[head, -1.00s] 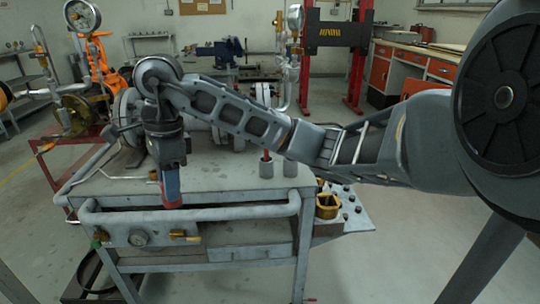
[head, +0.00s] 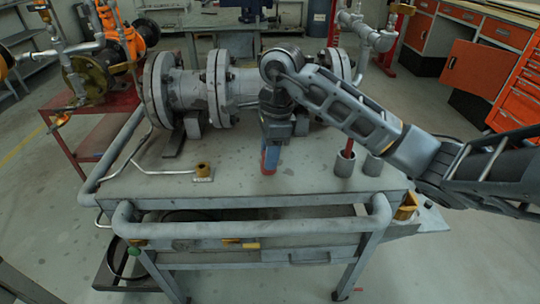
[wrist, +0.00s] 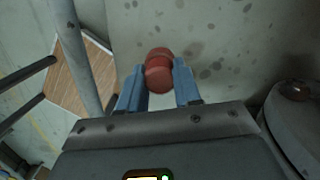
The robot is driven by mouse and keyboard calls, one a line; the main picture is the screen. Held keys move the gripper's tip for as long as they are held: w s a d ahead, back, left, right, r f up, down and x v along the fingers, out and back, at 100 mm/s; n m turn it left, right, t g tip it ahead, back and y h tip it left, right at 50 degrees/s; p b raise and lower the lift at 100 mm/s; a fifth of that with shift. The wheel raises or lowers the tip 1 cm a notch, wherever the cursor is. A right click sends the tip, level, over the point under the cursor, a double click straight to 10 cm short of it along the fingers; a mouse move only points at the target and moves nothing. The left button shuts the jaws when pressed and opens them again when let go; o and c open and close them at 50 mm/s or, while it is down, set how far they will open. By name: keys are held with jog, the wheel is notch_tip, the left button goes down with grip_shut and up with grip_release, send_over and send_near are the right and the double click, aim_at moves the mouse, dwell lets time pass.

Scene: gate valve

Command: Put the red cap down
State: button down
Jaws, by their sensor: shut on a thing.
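The red cap (wrist: 159,70) is a small, rounded red piece between the two blue fingers of my gripper (wrist: 160,88) in the wrist view. In the head view my gripper (head: 269,163) points down over the grey workbench (head: 230,182), in front of the pipe assembly. A strip of red shows beside its blue finger there. The gripper is shut on the cap. The wrist view shows the spotted grey bench top below the cap; whether the cap touches it I cannot tell.
The flanged grey pipe and valve (head: 195,90) stand behind the gripper. A brass fitting (head: 203,170) and a bent rod lie to the left. Two grey cups (head: 344,164), one holding a red-handled tool, stand to the right. A rail (head: 250,229) runs along the front. Bench top around the gripper is clear.

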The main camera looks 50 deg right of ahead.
jog(key=shift+f, duration=0.5)
jog(key=shift+f, duration=0.15)
jog(key=c, duration=0.8)
grip_release()
jog(key=shift+a, duration=0.1)
